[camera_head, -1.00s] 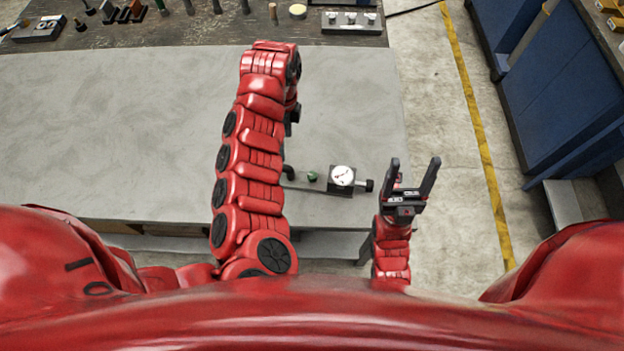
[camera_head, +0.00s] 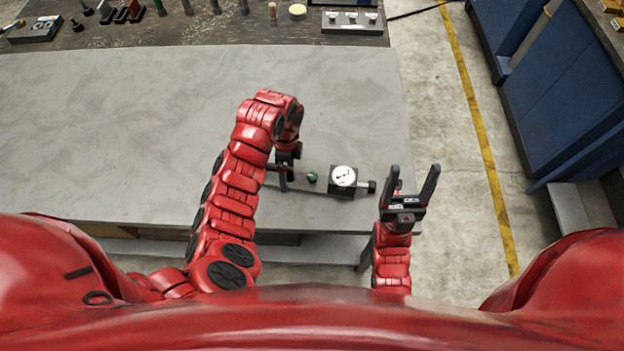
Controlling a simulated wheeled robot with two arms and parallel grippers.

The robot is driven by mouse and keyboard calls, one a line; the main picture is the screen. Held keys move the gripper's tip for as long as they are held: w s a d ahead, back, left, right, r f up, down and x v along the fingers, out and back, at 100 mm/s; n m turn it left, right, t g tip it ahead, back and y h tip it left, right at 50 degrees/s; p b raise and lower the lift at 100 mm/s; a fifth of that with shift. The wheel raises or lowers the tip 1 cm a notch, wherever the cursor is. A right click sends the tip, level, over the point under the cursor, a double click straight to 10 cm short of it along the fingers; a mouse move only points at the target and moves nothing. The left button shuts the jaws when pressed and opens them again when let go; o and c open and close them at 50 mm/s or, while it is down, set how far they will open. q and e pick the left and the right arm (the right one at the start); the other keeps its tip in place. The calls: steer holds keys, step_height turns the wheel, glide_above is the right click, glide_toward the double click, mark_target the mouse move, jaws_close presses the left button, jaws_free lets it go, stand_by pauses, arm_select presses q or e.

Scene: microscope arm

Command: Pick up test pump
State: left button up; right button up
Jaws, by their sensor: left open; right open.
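The test pump (camera_head: 343,180) lies on the grey table near its front right corner. It has a dark block body, a round white gauge, a green knob (camera_head: 312,178) and a black knob at its right end. My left gripper (camera_head: 283,180) points down at the pump's left end, partly hidden under my bent red arm; I cannot tell whether it touches the pump.
The grey table top (camera_head: 110,130) is bare left of my arm. A dark bench (camera_head: 200,32) with tools and a block with several knobs (camera_head: 350,22) stands behind. Blue cabinets (camera_head: 560,90) stand at the right, past a yellow floor line (camera_head: 468,90).

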arm_select(q)
jaws_close()
stand_by(0.5)
steer(key=shift+w+r+p, duration=0.1)
steer(key=shift+r+p, duration=0.65)
steer(key=shift+p, duration=0.1)
step_height(320, 180, up, 3)
steer(key=p, duration=0.3)
steer(key=s+p, duration=0.1)
steer(key=s, duration=0.1)
steer(key=s+p, duration=0.2)
steer(key=shift+s+d, duration=0.2)
steer(key=shift+s, duration=0.1)
steer(key=s+d, duration=0.2)
steer(key=s, duration=0.9)
steer(key=shift+s+r, duration=0.25)
